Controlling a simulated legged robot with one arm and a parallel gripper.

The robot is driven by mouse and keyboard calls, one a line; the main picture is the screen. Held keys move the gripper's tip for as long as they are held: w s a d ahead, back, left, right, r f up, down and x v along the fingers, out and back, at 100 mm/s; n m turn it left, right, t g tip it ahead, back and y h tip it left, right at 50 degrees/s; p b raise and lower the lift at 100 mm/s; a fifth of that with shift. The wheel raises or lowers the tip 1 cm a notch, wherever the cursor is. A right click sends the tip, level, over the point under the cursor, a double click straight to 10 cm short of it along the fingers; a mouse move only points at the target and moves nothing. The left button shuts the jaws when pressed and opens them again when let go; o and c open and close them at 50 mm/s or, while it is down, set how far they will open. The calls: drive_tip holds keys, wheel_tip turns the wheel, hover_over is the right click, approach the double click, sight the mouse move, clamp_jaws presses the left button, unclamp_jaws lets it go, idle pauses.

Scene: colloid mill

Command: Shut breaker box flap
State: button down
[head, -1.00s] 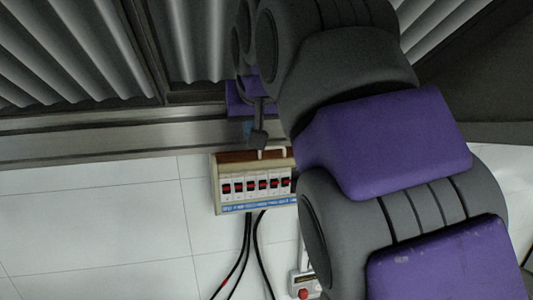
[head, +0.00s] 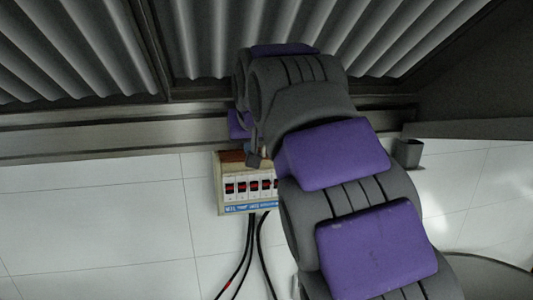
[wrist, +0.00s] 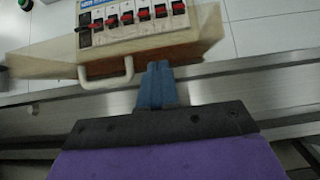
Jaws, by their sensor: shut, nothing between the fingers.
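The breaker box (head: 222,190) is a cream case on the tiled wall, with a row of red-and-black switches and a blue label strip. Its switches are uncovered in both views. In the wrist view the box (wrist: 140,43) is at the top. A brown panel with a white loop handle (wrist: 127,72), apparently the flap, runs along its near edge. My gripper (wrist: 159,72) has its blue fingers together and empty, beside the handle and close to the panel's edge. I cannot tell if they touch. In the head view my arm hides the box's right part.
A metal ledge (head: 110,136) runs above the box, below corrugated panels (head: 70,50). Black cables (head: 250,245) hang below the box. A small grey cup-like fitting (head: 408,153) is on the wall at right.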

drive_tip(key=shift+f, duration=0.1)
idle(0.3)
drive_tip(key=shift+f+b, duration=2.9)
drive_tip(key=shift+f, duration=1.4)
drive_tip(key=s+d+b, duration=0.3)
drive_tip(key=s, duration=0.6)
drive_tip(key=shift+s, duration=0.35)
drive_tip(key=shift+r, duration=0.1)
